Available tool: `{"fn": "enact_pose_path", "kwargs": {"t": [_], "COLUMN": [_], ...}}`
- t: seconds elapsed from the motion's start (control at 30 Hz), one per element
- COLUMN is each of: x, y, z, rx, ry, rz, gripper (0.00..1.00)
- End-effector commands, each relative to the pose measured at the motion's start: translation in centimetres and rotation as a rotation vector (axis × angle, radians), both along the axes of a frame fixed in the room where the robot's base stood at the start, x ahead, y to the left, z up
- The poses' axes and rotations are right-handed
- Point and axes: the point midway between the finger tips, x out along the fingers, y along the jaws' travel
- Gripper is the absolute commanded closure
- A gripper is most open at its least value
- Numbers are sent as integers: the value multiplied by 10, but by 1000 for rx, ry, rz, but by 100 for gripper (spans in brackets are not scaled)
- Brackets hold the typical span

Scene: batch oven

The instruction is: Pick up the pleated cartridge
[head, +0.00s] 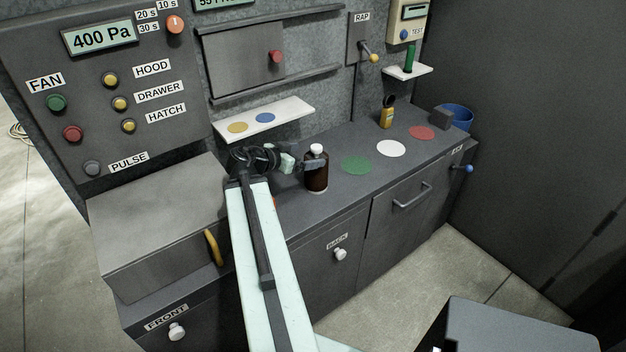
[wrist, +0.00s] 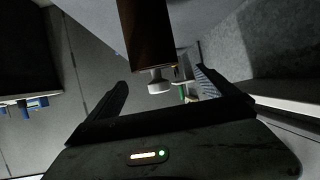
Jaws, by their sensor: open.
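I cannot make out a pleated cartridge in either view. My gripper (head: 300,164) is beside the brown bottle (head: 317,176) on the dark counter, partly overlapping it in the head view. The bottle stands upright with a white cap. In the wrist view the gripper (wrist: 162,78) is open, its two dark fingers spread. The brown bottle (wrist: 146,35) appears there upside down, its white cap in the gap between the fingers. Nothing is visibly gripped. My arm hides part of the counter, and a small red bit (head: 274,202) shows at its edge.
Green (head: 358,165), white (head: 391,148) and red (head: 422,132) discs mark the counter (head: 345,196). A yellow item with a black top (head: 386,113) and a blue container (head: 458,116) stand farther back. A white shelf (head: 285,112) is above my gripper. A green cylinder (head: 411,58) stands on another shelf.

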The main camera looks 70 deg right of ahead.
Motion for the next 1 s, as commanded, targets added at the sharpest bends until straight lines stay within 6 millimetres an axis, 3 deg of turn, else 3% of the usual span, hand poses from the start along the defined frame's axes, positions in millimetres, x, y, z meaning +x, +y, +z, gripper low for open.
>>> {"fn": "enact_pose_path", "kwargs": {"t": [0.1,0.3,0.67,1.0], "x": [-1,-3,-16,-37], "y": [-1,-2,-24,-66], "z": [-19,-19,-29,-45], "rx": [0,0,-2,-2], "ry": [0,0,-2,-2], "rz": [-2,-3,1,0], "gripper": [3,3,3,3]}}
